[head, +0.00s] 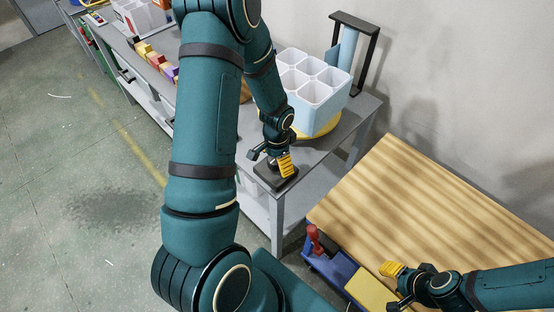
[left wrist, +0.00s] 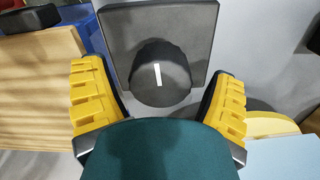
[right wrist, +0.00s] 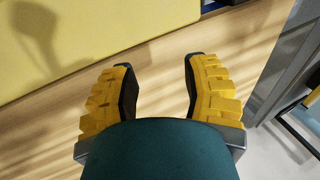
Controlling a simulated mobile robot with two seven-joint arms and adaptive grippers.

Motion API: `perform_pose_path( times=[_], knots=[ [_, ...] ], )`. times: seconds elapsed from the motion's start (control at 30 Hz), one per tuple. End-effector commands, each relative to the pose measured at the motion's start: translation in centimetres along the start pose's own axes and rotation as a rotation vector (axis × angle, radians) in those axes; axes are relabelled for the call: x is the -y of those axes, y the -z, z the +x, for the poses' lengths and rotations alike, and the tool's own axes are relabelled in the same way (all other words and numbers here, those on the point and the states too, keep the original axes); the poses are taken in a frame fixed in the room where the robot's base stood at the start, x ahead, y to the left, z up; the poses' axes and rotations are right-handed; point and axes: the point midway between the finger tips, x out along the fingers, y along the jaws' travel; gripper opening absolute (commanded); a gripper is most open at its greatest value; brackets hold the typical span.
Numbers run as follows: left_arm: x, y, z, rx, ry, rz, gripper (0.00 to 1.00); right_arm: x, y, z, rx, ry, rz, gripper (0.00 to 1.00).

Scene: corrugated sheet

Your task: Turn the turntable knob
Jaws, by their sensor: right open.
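The turntable knob (left wrist: 160,78) is a round dark knob with a white line, on a dark square base (left wrist: 200,22). In the head view the base (head: 267,178) sits on the grey table, and my gripper mostly hides the knob. My left gripper (head: 272,160) is open just above it; in the left wrist view its yellow fingers (left wrist: 163,85) stand on either side of the knob with visible gaps. The yellow turntable (head: 324,130) carries a pale blue box (head: 325,110) with several white compartments. My right gripper (head: 394,287) is open and empty above the wooden table.
The grey table (head: 318,153) also bears a black frame (head: 372,40) behind the box. A wooden table (head: 420,200) stands at right, mostly bare. A blue bin (head: 330,266) with a red-handled item (head: 315,240) is at its near edge. Coloured blocks (head: 152,58) lie farther left.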

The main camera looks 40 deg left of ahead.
Motion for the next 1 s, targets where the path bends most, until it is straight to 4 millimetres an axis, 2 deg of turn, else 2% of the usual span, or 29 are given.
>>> perform_pose_path(
  times=[0.27, 0.37, 0.73, 0.9, 1.0],
  knots=[
    [0.0, 0.1, -0.8, -0.002, 0.001, 0.0, 0.86, 0.0, 0.0, 0.0, 0.0, 0.0, 0.0, 0.47],
    [0.1, 0.1, -2.1, -0.004, 0.002, 0.0, 0.86, 0.0, 0.0, 0.0, 0.0, 0.0, 0.0, 0.47],
    [0.0, 0.1, -9.3, -0.005, 0.002, 0.0, 0.86, 0.0, 0.0, 0.0, 0.0, 0.0, 0.0, 0.47],
    [0.0, 0.1, -11.3, -0.003, 0.001, -0.001, 0.86, 0.0, 0.0, 0.0, 0.0, 0.0, 0.0, 0.47],
    [0.0, 0.0, -11.8, -0.001, 0.0, 0.0, 0.86, 0.0, 0.0, 0.0, 0.0, 0.0, 0.0, 0.47]
  ],
)
